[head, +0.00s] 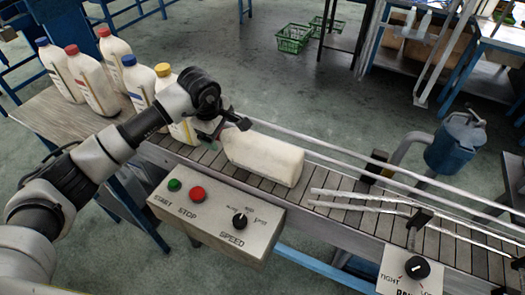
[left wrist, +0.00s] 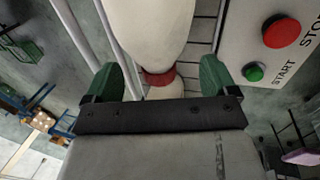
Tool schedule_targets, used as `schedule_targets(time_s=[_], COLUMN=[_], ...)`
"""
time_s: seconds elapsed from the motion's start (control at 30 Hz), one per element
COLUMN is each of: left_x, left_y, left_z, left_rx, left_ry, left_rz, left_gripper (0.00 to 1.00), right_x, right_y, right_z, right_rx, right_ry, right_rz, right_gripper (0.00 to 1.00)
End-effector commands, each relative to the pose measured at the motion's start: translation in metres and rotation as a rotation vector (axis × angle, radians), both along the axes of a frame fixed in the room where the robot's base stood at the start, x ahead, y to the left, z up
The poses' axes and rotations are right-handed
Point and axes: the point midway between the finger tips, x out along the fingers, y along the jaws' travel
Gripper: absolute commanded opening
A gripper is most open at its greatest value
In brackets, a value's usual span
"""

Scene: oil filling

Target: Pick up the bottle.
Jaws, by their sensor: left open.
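A white bottle (head: 262,158) lies on its side on the conveyor (head: 328,205), its neck end toward my left gripper (head: 222,128). In the left wrist view the white bottle body (left wrist: 150,30) narrows to a red cap (left wrist: 160,79). The cap sits between the two green fingertips of my left gripper (left wrist: 158,82), with a gap on each side. My left gripper is open and holds nothing. In the head view the gripper partly hides the cap end. I do not make out my right gripper.
Several capped bottles (head: 92,82) stand on the table (head: 50,118) at left; a yellow-capped one (head: 163,70) is partly behind my arm. A control box (head: 226,222) borders the conveyor's near side. Metal guide rails (head: 335,153) run along the belt to the right.

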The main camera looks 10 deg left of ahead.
Motion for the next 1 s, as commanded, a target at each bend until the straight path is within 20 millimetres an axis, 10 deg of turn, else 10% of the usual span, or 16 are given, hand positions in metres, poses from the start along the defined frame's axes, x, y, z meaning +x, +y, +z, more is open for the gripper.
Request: schedule_targets(time_s=[0.47, 0.9, 1.0], left_x=[0.006, 0.006, 0.006], left_y=[-0.002, -0.002, -0.002], left_z=[-0.025, -0.025, -0.025], left_rx=[-0.001, -0.001, -0.002], left_ry=[-0.002, -0.001, -0.002], left_rz=[-0.001, 0.000, 0.000], left_gripper=[0.85, 0.18, 0.15], right_x=[0.012, 0.007, 0.007], right_y=[0.001, 0.001, 0.001], right_z=[0.011, 0.011, 0.011], right_rx=[0.003, 0.002, 0.002], right_ry=[-0.021, -0.013, -0.013], right_rz=[0.000, 0.000, 0.000], right_gripper=[0.43, 0.43, 0.43])
